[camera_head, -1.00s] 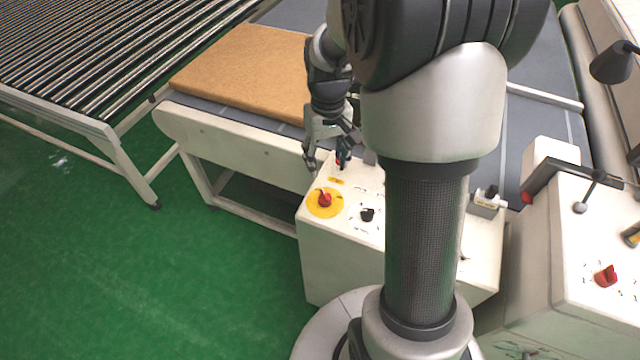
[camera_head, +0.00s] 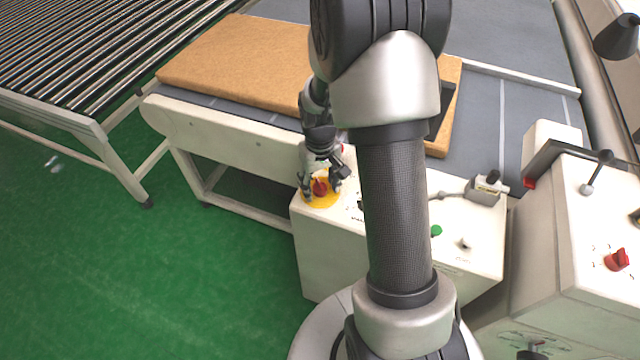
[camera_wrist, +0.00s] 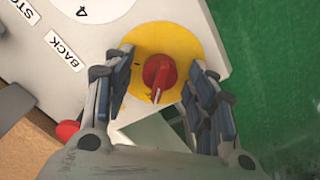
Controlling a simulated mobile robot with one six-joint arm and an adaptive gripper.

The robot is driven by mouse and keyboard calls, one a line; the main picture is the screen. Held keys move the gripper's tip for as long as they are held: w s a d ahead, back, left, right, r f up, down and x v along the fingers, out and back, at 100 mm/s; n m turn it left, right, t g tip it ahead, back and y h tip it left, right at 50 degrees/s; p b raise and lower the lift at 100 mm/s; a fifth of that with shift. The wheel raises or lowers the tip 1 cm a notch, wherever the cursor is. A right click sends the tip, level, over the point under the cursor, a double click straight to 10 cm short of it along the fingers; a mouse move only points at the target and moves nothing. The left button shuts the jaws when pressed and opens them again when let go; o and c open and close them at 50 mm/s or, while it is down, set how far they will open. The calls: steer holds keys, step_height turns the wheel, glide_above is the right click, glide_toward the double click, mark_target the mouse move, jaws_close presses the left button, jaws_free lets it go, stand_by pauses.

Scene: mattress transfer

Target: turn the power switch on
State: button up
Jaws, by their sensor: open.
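A red rotary switch (camera_wrist: 159,73) sits on a round yellow plate (camera_wrist: 188,42) on the white control box. In the head view the red switch (camera_head: 320,187) is at the box's front left corner. My gripper (camera_head: 321,184) is right over it. In the wrist view my gripper (camera_wrist: 160,85) is open, with one finger on each side of the red knob. I see a gap between each finger and the knob; I cannot tell their height difference exactly.
The white control box (camera_head: 325,255) also carries a green button (camera_head: 436,231). A brown mattress (camera_head: 235,65) lies on the conveyor behind. Another white console (camera_head: 600,215) with a red knob (camera_head: 617,260) stands at the right. Green floor (camera_head: 150,270) lies open at the left.

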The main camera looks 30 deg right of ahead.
steer(key=shift+c, duration=0.2)
steer(key=c, duration=1.1)
steer(key=shift+o, duration=0.2)
steer(key=shift+m, duration=0.3)
steer(key=m+p, duration=0.1)
steer(key=m, duration=0.2)
steer(key=shift+m, duration=0.4)
steer(key=m, duration=0.4)
steer(key=shift+p, duration=0.3)
steer(key=m, duration=0.4)
steer(key=shift+m, duration=0.4)
steer(key=shift+m+p, duration=0.45)
steer(key=shift+m, duration=1.85)
